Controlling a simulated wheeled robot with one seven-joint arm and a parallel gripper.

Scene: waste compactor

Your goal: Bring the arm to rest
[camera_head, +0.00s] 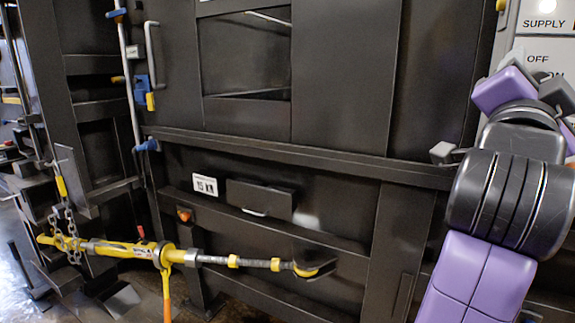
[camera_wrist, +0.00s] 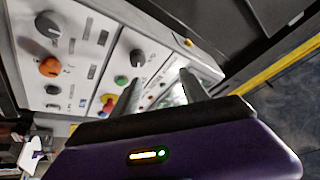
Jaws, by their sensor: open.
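My gripper shows in the wrist view (camera_wrist: 160,92) with its two dark fingers apart and nothing between them. It points toward a light grey control panel (camera_wrist: 95,50) with knobs and buttons. I cannot tell how far the fingertips are from the panel. In the head view my purple and black arm rises along the right side.
The dark compactor front (camera_head: 330,120) fills the head view. A yellow ratchet bar (camera_head: 160,253) with a chain (camera_head: 68,232) crosses its lower left. The control panel edge (camera_head: 545,22) stands behind my arm. A yellow strip (camera_wrist: 285,65) shows at right in the wrist view.

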